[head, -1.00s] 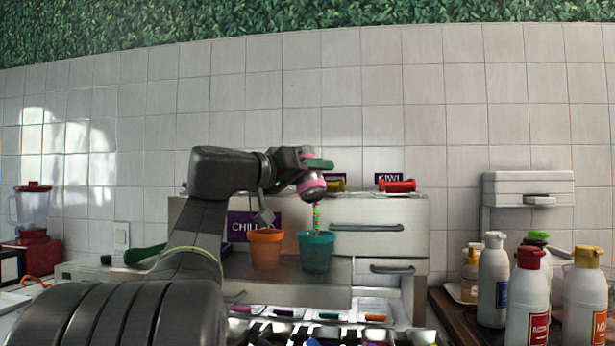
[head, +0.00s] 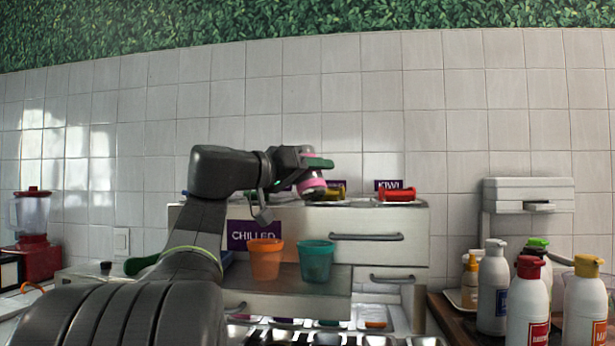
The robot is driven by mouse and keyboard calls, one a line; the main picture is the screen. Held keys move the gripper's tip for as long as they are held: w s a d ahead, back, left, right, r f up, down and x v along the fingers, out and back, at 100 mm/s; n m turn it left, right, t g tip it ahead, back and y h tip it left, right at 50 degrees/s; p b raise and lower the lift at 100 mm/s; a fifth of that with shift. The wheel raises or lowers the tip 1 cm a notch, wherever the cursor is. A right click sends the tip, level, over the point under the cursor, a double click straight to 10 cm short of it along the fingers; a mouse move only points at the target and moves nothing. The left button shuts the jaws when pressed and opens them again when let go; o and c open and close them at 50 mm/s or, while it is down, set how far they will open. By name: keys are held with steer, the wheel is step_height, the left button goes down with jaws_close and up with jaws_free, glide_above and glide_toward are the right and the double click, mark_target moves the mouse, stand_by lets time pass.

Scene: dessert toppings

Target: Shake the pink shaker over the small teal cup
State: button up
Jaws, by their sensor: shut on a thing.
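My gripper (head: 318,163) is shut on the pink shaker (head: 310,184). It holds the shaker tilted, lower end downward, above the two cups. The small teal cup (head: 316,261) stands upright on the metal shelf below and close under the shaker. No sprinkles show falling between the shaker and the cup. The inside of the cup is hidden from this low angle.
An orange cup (head: 265,259) stands just left of the teal cup. Behind are metal drawers (head: 385,218) with a red shaker (head: 397,194) on top. Several bottles (head: 528,303) stand at the right, and a red blender (head: 32,217) at the far left.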

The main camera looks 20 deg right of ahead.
steer(key=shift+r+p, duration=2.2)
steer(key=shift+r, duration=0.8)
steer(key=shift+f, duration=0.15)
step_height(320, 180, down, 8)
steer(key=b, duration=0.8)
steer(key=shift+r+p, duration=0.25)
steer(key=shift+p, duration=0.1)
